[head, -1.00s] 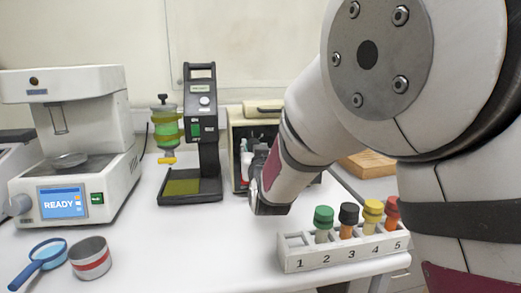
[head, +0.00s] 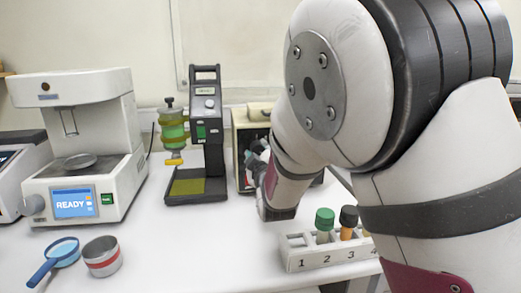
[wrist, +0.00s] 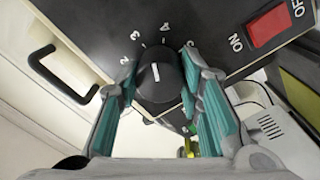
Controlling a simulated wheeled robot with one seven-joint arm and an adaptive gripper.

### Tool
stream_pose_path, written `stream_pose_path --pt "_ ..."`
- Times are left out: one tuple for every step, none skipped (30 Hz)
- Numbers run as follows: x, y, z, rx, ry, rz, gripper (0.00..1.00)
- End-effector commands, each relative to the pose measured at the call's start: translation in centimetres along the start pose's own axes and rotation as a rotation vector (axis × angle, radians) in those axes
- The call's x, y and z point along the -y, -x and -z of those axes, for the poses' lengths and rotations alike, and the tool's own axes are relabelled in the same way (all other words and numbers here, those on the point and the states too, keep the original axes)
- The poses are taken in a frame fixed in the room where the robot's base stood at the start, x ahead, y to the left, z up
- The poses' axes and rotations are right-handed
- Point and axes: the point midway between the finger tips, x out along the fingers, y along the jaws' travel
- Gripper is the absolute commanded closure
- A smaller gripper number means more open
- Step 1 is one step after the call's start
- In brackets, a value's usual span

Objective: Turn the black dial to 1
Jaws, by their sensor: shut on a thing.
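The black dial (wrist: 160,88) sits on a dark panel (wrist: 90,22) in the wrist view, with white numbers around it. Its white pointer line faces up in the picture, roughly between the 3 and the 4. I cannot make out the 1. My gripper (wrist: 159,74) has its teal-padded fingers on either side of the dial, shut on it. In the head view my arm hides the dial, and the fingers are not clear there.
A red ON/OFF switch (wrist: 269,27) and a black handle (wrist: 62,75) flank the dial. In the head view, a numbered vial rack (head: 310,262) stands close in front of my arm. A black stand (head: 207,130), a tester reading READY (head: 85,150), a tin (head: 103,258) and a magnifier (head: 55,257) are to the left.

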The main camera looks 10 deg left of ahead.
Motion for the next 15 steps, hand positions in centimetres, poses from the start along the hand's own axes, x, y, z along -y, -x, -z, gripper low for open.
stream_pose_path --pt "0.04 0.08 0.14 -0.002 0.043 0.003 0.94" --pt "0.06 0.08 0.13 -0.002 0.073 0.003 0.94" --pt "0.06 0.08 0.11 -0.003 0.111 0.003 0.94" --pt "0.04 0.08 0.09 -0.004 0.139 0.003 0.94" --pt "0.02 0.08 0.08 -0.005 0.167 0.004 0.94" --pt "0.02 0.09 0.09 -0.006 0.205 0.004 0.94" --pt "0.04 0.09 0.1 -0.007 0.234 0.005 0.94" --pt "0.07 0.1 0.09 -0.008 0.263 0.006 0.94" --pt "0.08 0.1 0.08 -0.009 0.301 0.006 0.94" --pt "0.07 0.1 0.1 -0.011 0.329 0.006 0.94" --pt "0.07 0.1 0.12 -0.012 0.358 0.006 0.94" --pt "0.06 0.11 0.14 -0.013 0.396 0.006 0.94" --pt "0.05 0.1 0.12 -0.014 0.424 0.006 0.94" --pt "0.04 0.1 0.09 -0.015 0.452 0.006 0.94" --pt "0.03 0.1 0.09 -0.016 0.49 0.006 0.94"
